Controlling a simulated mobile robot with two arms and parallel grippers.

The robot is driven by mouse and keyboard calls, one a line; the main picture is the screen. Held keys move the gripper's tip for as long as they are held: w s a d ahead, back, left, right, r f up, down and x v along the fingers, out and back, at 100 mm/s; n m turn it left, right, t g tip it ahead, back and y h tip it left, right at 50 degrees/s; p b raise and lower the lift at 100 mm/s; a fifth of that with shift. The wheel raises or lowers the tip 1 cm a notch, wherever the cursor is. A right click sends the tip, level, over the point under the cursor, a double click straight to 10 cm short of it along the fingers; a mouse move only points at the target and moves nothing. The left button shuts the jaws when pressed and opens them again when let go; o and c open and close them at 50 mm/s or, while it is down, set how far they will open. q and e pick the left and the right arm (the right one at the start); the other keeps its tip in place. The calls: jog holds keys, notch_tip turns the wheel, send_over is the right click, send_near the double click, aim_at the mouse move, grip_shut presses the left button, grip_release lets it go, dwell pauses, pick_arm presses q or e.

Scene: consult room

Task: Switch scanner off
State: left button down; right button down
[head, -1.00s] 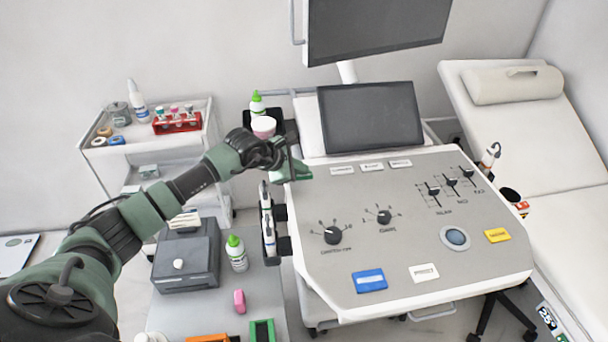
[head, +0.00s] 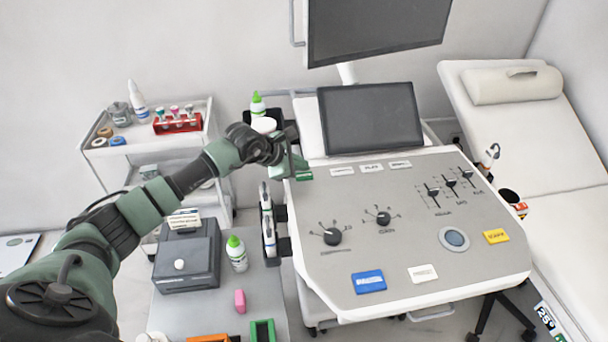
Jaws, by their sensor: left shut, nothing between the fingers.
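The scanner (head: 330,285) is a grey-topped white console with knobs, sliders, a trackball and coloured buttons. Its small dark screen (head: 370,117) and the larger monitor (head: 378,28) above it both look dark. A green rocker-like part (head: 304,176) sits at the console's back left corner. My left gripper (head: 298,172) is shut and empty at that corner, right by the green part; I cannot tell whether they touch. The gripper and wrist hide part of the corner. My right gripper does not show.
Probes (head: 268,232) hang on the console's left side. A side table (head: 200,305) with a grey box (head: 187,258) and a green-capped bottle (head: 237,254) stands at lower left. A white trolley (head: 150,155) is behind my arm. A couch (head: 530,130) stands at right.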

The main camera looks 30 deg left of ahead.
aim_at(301, 177)
pick_arm(q)
jog(key=shift+r+p, duration=1.15)
jog(key=shift+r, duration=1.25)
jog(key=shift+f, duration=0.1)
